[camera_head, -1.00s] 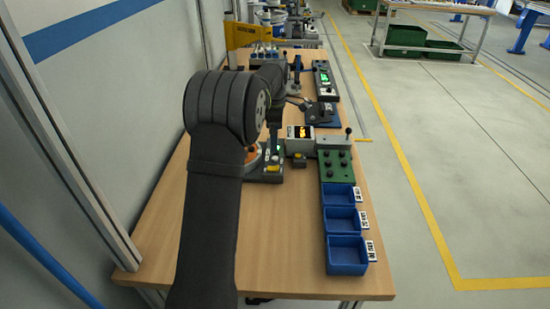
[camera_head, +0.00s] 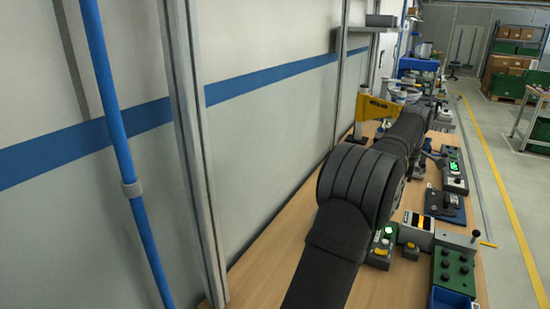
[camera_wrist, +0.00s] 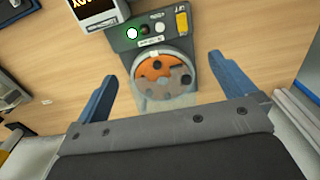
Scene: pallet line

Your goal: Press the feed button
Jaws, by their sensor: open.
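In the wrist view a grey control unit (camera_wrist: 125,40) carries a round disc, part orange and part grey (camera_wrist: 162,72). No readable label tells me which is the feed button. My gripper (camera_wrist: 160,67) is open and empty, its blue fingers on either side of the disc. I cannot tell its height above the unit. In the head view the lit unit (camera_head: 382,240) shows beside my arm, which hides my gripper.
A display box with yellow figures (camera_head: 414,224) and a small box with a yellow button (camera_head: 411,250) stand right of the unit. A green box with black knobs (camera_head: 455,270) and a blue bin (camera_head: 450,298) are nearer. The wall runs along the left; bare wooden bench (camera_head: 260,265) lies between.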

